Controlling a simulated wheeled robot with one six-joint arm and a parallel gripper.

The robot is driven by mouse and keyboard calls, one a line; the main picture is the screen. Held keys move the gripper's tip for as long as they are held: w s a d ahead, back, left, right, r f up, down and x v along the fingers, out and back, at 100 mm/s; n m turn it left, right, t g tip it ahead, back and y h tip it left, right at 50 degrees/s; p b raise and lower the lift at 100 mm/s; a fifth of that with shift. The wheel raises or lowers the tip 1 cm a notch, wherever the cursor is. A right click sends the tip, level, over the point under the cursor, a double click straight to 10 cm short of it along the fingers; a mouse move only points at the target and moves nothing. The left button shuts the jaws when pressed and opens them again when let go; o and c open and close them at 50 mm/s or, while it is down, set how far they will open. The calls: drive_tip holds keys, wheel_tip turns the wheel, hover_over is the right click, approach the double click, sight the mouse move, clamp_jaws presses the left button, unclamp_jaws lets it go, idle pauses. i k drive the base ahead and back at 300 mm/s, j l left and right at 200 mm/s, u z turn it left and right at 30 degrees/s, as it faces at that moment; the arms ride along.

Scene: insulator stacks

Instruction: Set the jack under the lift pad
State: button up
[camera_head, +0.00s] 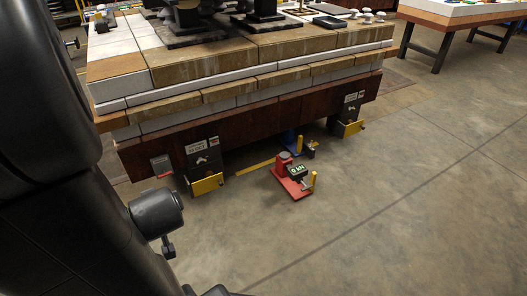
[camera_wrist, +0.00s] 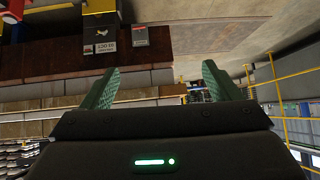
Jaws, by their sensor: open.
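A red jack (camera_head: 283,181) with a dark display box and a yellow upright post stands on the floor just in front of the heavy bench. A blue item (camera_head: 290,138) shows behind it, partly hidden under the bench's dark red beam (camera_head: 270,115); I cannot tell whether it belongs to the lift pad. No lift pad can be made out clearly. My gripper (camera_wrist: 160,72) is open and empty, its two green fingers apart. In the wrist view the dark red beam (camera_wrist: 60,66) appears upside down beyond the fingers. The gripper is well away from the jack.
Two dark bench feet with yellow plates (camera_head: 207,185) (camera_head: 349,128) stand on either side of the jack. A yellow strip (camera_head: 254,167) lies on the floor between them. Another table (camera_head: 445,22) is at the back right. The floor at right is clear.

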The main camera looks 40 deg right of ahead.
sight(289, 176)
drive_tip(key=i+l, duration=0.1)
drive_tip(key=l, duration=0.3)
drive_tip(key=i+l+z, duration=0.15)
drive_tip(key=l, duration=0.6)
drive_tip(key=i+l+z, duration=0.1)
drive_tip(key=l, duration=0.3)
drive_tip(key=i+l, duration=0.2)
drive_tip(key=l, duration=0.15)
drive_tip(key=i+l+z, duration=0.15)
drive_tip(key=l, duration=0.2)
drive_tip(key=i+l, duration=0.1)
drive_tip(key=l, duration=0.25)
